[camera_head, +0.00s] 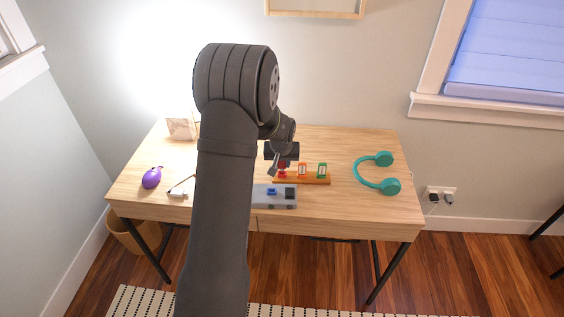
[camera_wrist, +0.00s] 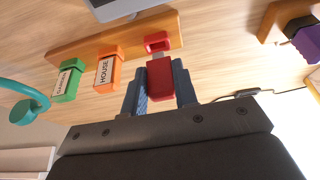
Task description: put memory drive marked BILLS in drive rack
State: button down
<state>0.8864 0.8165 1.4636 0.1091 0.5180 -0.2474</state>
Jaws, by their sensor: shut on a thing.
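My gripper (camera_wrist: 160,88) is shut on a red memory drive (camera_wrist: 161,78), with a blue-grey finger on each side. Its silver plug points at a red socket (camera_wrist: 157,37) at one end of the wooden drive rack (camera_wrist: 82,42). The plug's tip meets or nearly meets the socket; I cannot tell how deep it sits. No BILLS label shows on the drive. On the rack stand an orange drive marked HOUSE (camera_wrist: 104,72) and a green drive with a white label (camera_wrist: 67,80). In the head view, my gripper (camera_head: 277,166) is over the rack's left end (camera_head: 317,181).
A grey tray (camera_head: 262,203) with blue and black items lies in front of the rack. Teal headphones (camera_head: 359,172) lie to the right. A purple object (camera_head: 152,177) and a white item (camera_head: 177,193) lie left. Table between rack and headphones is clear.

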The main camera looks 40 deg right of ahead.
jog(key=shift+f, duration=1.2)
jog(key=c, duration=1.1)
grip_release()
jog(key=shift+o, duration=0.2)
jog(key=v, duration=1.7)
jog(key=shift+r, duration=0.2)
jog(key=shift+a, duration=0.1)
jog(key=x, duration=1.7)
jog(key=shift+f, duration=0.2)
jog(key=shift+r, duration=0.1)
